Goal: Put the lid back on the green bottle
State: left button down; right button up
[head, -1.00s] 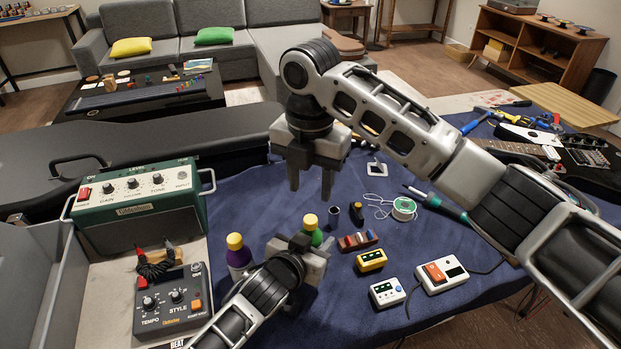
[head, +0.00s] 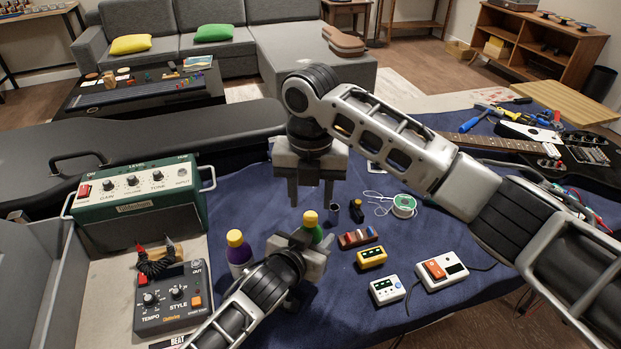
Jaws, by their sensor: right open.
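The green bottle (head: 313,236) stands upright on the blue cloth, front centre, with a yellow top (head: 309,218). My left gripper (head: 318,251) is at the bottle and hides its lower part. Its fingers are hidden, so I cannot tell whether they are closed on it. My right gripper (head: 311,199) is open, pointing down, with a finger to either side of the yellow top in the picture. Nothing shows between its fingers. I cannot tell the gap in depth or height between them and the top.
A purple bottle with a yellow cap (head: 235,238) stands close left of my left gripper. A small dark cup (head: 334,211), a dark red block (head: 358,239) and a yellow pedal (head: 371,257) lie to the right. A green amplifier (head: 140,205) stands at left.

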aim_at(310, 216)
jog(key=shift+f, duration=2.1)
